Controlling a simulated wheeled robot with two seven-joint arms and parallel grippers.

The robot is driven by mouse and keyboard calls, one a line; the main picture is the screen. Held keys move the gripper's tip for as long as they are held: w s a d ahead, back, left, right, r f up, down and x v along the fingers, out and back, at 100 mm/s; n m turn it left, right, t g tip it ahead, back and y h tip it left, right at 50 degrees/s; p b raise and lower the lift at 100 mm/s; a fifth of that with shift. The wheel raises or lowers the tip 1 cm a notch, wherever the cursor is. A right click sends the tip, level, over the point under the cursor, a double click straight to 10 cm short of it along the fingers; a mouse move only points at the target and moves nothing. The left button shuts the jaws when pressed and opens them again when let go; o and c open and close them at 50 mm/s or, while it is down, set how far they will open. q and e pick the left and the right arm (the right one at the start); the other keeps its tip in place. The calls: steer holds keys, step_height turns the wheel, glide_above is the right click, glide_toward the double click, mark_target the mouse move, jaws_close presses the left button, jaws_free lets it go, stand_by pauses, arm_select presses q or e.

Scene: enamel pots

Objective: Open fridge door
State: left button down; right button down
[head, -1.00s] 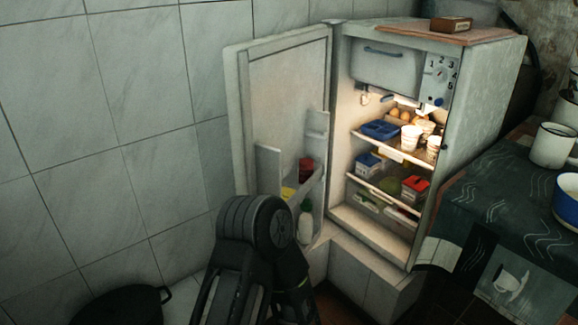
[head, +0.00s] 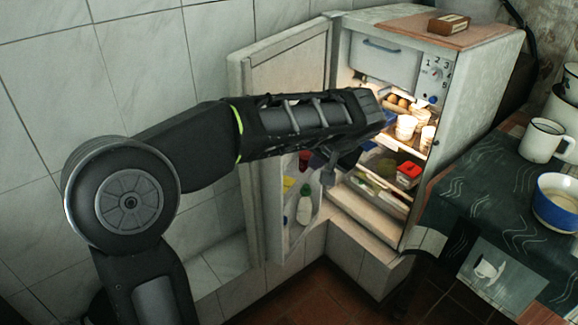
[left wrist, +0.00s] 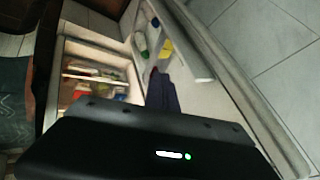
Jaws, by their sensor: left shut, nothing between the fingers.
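The fridge (head: 470,85) stands against the tiled wall with its lit inside showing. Its pale door (head: 290,70) is swung wide open to the left, with bottles on its inner shelves; the door also shows in the left wrist view (left wrist: 240,90). My left arm crosses in front of the door and the opening. My left gripper (head: 329,174) is shut and empty, between the door's inner side and the shelves. Its dark fingers show in the left wrist view (left wrist: 160,92), near the door's inner face. Whether they touch it I cannot tell. My right gripper is out of view.
The fridge shelves hold cups (head: 406,126), eggs and a red box (head: 408,174). A small box (head: 449,23) lies on top. At right, a cloth-covered table (head: 500,205) bears a white mug (head: 541,140) and a blue pot (head: 556,200). The floor in front is clear.

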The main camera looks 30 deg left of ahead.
arm_select(q)
steer(key=shift+s+a+f, duration=0.1)
steer(key=shift+s+a, duration=0.05)
steer(key=shift+s, duration=0.2)
steer(key=w+a+f, duration=0.3)
steer(key=a+f, duration=0.5)
steer(key=a, duration=0.1)
steer(key=shift+w+b, duration=0.2)
steer(key=shift+b, duration=0.1)
